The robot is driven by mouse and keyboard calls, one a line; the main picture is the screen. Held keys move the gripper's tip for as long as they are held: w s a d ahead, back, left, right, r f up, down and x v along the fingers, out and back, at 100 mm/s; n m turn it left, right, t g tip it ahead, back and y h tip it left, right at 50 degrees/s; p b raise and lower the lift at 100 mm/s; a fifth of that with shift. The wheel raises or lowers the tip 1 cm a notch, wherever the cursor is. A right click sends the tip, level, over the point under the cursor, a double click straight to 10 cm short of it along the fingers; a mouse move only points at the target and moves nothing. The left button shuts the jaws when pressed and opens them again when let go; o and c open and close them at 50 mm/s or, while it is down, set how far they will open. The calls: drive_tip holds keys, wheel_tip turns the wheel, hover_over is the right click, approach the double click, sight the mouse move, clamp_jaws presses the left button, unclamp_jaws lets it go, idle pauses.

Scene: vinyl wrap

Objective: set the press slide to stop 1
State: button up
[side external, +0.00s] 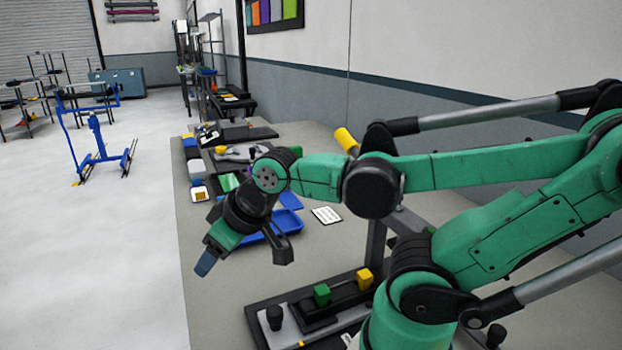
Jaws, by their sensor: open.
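My gripper (244,257) hangs over the left part of the bench, pointing down, with its two fingers spread and nothing between them. Below and to its right is a dark fixture (262,304) on the bench, partly covered by my arm. It carries a green block (321,294), a yellow block (365,280) and a black knob (275,318) on a light plate. A small yellow mark (300,344) shows near the knob. I cannot tell which part is the press slide, or which mark is stop 1. My gripper is apart from the fixture.
A blue tray (289,222) lies behind my gripper, with a white printed card (326,215) to its right. Small tools and boxes crowd the bench's far end. A yellow handle (346,139) rises behind my arm. The bench's left front (215,315) is bare.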

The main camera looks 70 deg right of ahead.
drive_tip(key=shift+o, duration=0.9)
drive_tip(key=n+g, duration=0.4)
drive_tip(key=g, duration=0.3)
hover_over(276, 310)
wheel_tip(276, 310, down, 3)
drive_tip(key=shift+w+f, duration=0.1)
drive_tip(key=shift+f, duration=2.8)
clamp_jaws()
